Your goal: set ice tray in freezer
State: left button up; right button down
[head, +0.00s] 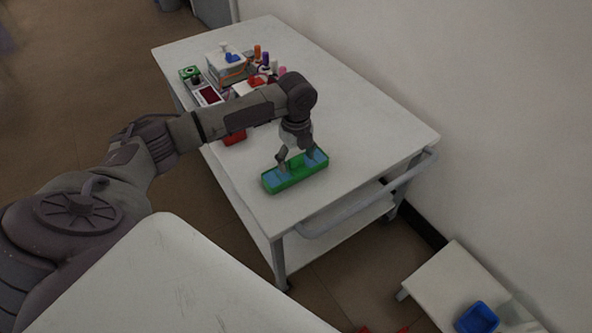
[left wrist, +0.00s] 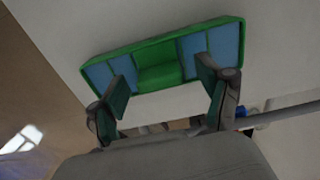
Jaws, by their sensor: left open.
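A green tray with blue sections (head: 294,176), which looks like the ice tray, lies on the white cart top near its front end. My left gripper (head: 296,157) points down just above the tray's middle. In the left wrist view the tray (left wrist: 160,73) spans the top, and the open fingers of the left gripper (left wrist: 165,85) reach to its near side, with nothing held between them. Whether the fingers touch the tray I cannot tell. No freezer is recognizable. My right gripper is not in view.
The white cart (head: 370,120) has a push bar (head: 345,215) at its front. A white box (head: 226,62), several bottles and small items crowd its far end. A blue bin (head: 477,318) sits on a low white surface at lower right. The cart top's right side is clear.

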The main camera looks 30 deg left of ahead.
pick_arm(q)
notch_tip(320, 180, down, 3)
jog(key=shift+r, duration=0.2)
grip_shut()
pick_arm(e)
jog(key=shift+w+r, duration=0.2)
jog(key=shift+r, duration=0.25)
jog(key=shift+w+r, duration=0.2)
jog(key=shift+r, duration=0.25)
pick_arm(q)
jog(key=shift+r, duration=0.15)
